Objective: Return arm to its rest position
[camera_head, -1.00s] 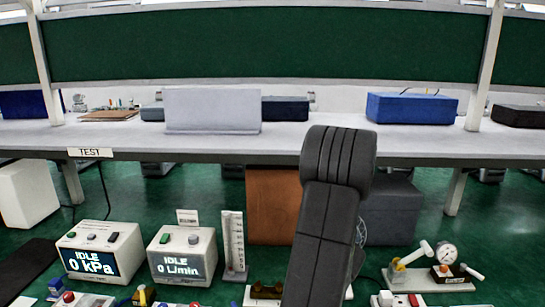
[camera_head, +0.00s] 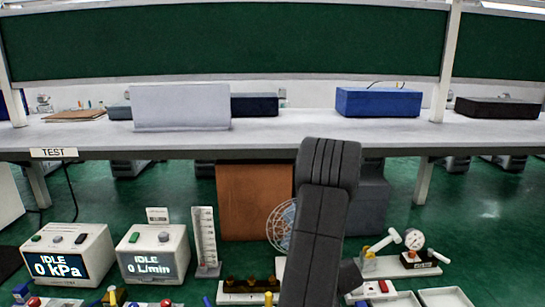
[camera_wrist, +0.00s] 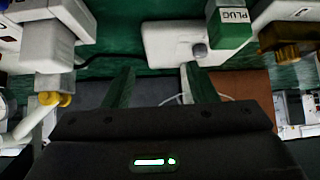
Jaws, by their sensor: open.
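My arm rises in the middle foreground of the head view, its thick dark link upright and leaning slightly right toward the top. My gripper (camera_wrist: 158,88) shows in the wrist view as two fingers standing apart with nothing held between them. Below them is the dark wrist body with a small lit strip. The gripper itself is hidden in the head view behind or below the arm link.
An IDLE 0 kPa box (camera_head: 66,255), an IDLE 0 L/min box (camera_head: 153,253) and an upright scale (camera_head: 206,240) stand left of my arm. A pump with a gauge (camera_head: 415,240) stands right. A long bench marked TEST (camera_head: 290,130) runs behind, above green floor.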

